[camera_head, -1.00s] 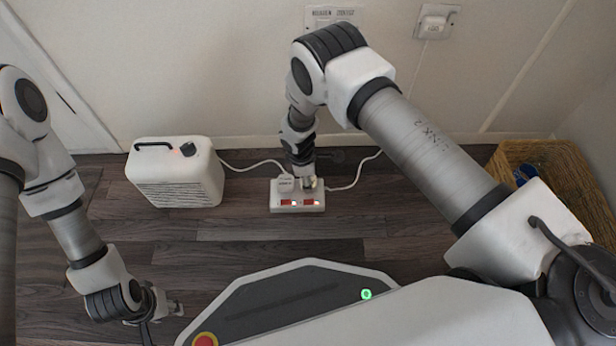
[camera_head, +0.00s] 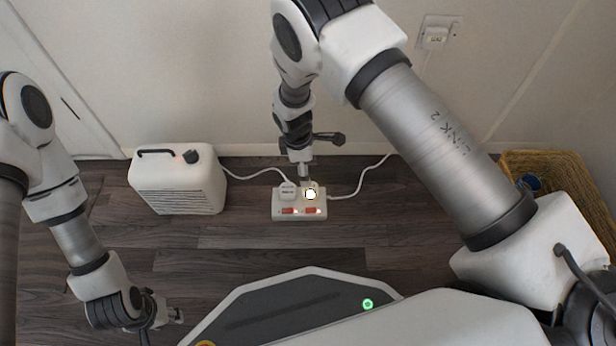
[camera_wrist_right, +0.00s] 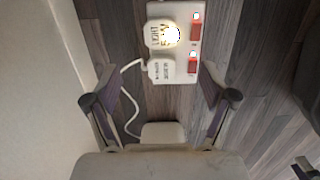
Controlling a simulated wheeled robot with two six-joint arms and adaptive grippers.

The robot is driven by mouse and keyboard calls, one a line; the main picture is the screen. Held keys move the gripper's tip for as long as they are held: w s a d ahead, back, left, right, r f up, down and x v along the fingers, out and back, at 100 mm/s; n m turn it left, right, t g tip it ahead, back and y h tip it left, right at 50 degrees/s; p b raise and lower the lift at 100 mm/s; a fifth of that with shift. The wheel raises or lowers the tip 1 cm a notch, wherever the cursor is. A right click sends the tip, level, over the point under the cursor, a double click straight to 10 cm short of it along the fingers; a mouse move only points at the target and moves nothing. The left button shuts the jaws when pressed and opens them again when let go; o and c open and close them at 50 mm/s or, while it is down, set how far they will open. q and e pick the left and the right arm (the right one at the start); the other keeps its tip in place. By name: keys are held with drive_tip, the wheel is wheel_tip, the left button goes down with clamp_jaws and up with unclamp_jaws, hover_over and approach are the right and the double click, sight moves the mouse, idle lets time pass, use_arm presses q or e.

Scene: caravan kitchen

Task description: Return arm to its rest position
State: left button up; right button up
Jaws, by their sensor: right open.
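My right arm (camera_head: 428,125) reaches over the floor from the right. Its gripper (camera_head: 304,172) points down just above a white power strip (camera_head: 300,212); the exact gap cannot be told. In the right wrist view this gripper (camera_wrist_right: 162,98) is open, its fingers spread wide, with nothing between the tips. The strip also shows there (camera_wrist_right: 181,30), beyond the fingers, with two white plugs in it and two lit red switches. One plug (camera_head: 311,192) has a bright glow. My left gripper (camera_head: 172,315) hangs at the lower left, too small to read its jaws.
A white heater (camera_head: 178,180) stands on the floor left of the strip. White cables run from the strip's sides. A wicker basket (camera_head: 560,170) stands at the right. A wall with a switch socket (camera_head: 437,32) closes the back. Dark floor lies open before the strip.

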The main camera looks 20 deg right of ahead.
drive_tip(key=shift+a+r, duration=0.1)
drive_tip(key=shift+r, duration=0.45)
